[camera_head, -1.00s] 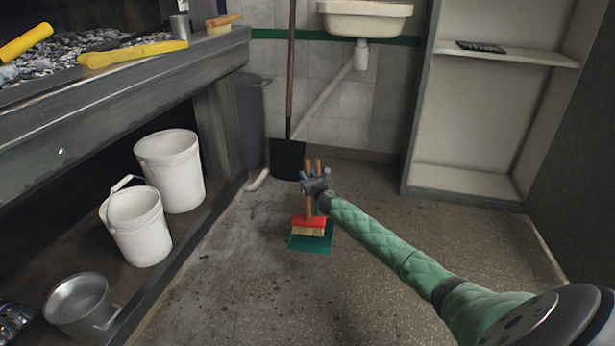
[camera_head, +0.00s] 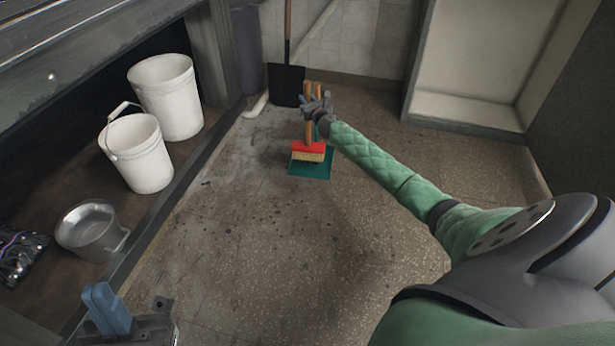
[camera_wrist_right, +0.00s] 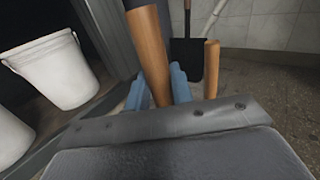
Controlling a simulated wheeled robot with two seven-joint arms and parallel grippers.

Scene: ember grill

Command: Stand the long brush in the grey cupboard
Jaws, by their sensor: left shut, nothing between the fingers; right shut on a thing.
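My right gripper (camera_head: 316,104) is shut on an upright wooden handle, which looks like the brush's. In the right wrist view, that handle (camera_wrist_right: 150,55) rises between the blue fingers, and a second wooden handle (camera_wrist_right: 211,70) stands apart to the right. The grey cupboard (camera_head: 455,110) stands open at the upper right, its upper part out of view. My left gripper (camera_head: 103,292) is shut and empty at the bottom left.
A black-bladed shovel (camera_head: 287,84) leans at the back wall behind the brush. White buckets (camera_head: 165,95) and a metal pot (camera_head: 90,230) sit on the low shelf at left.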

